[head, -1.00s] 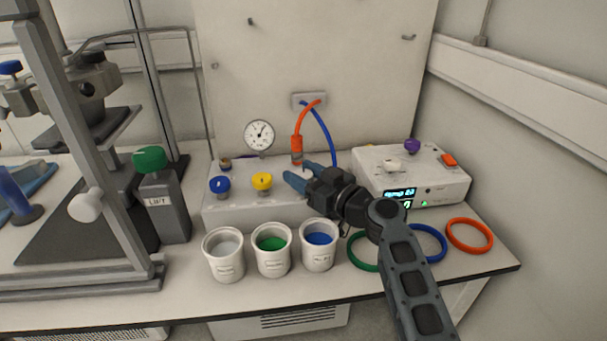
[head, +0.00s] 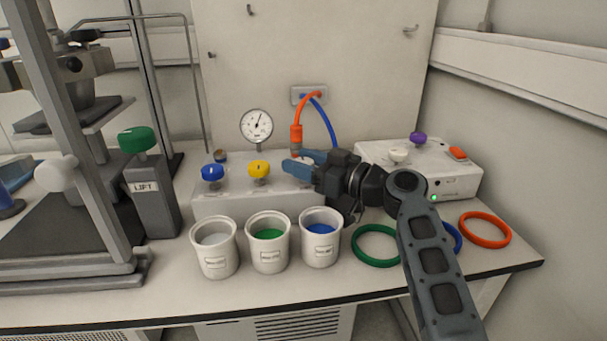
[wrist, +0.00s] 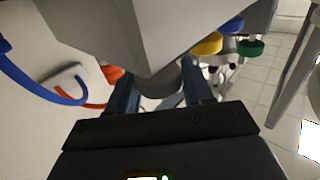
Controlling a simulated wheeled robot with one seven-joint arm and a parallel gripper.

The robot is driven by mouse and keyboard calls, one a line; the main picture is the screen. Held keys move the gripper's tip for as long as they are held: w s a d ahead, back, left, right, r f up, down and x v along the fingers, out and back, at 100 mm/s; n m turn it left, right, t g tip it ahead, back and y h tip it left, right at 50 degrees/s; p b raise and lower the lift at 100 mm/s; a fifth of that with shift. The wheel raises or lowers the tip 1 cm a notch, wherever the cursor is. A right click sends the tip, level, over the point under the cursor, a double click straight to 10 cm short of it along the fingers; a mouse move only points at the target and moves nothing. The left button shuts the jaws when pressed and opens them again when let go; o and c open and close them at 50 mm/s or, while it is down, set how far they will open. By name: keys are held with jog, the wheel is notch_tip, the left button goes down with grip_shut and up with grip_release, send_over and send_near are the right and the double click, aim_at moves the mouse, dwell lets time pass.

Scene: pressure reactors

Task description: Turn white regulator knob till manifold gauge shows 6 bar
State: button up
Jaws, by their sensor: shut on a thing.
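The white regulator knob (wrist: 163,84) is at the right end of the white manifold block (head: 240,199). Only part of it shows between the fingers in the wrist view; in the head view my fingers mostly cover it. My gripper (head: 300,163) is shut on it, its blue fingers on either side. The fingers also show in the wrist view (wrist: 158,95). The manifold gauge (head: 257,124) stands behind the block, its needle pointing up and slightly right; its figures are too small to read.
A blue knob (head: 212,172) and a yellow knob (head: 259,168) sit left of my gripper. An orange hose connector (head: 296,136) rises close behind it. Three beakers (head: 269,245) stand in front. A white console (head: 436,175) and coloured rings (head: 376,246) are to the right.

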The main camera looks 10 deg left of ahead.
aim_at(313, 165)
dwell(0.3)
jog(key=o, duration=0.9)
jog(key=shift+d, duration=0.1)
jog(key=v, duration=0.7)
jog(key=shift+s+d, duration=0.15)
jog(key=shift+d, duration=0.15)
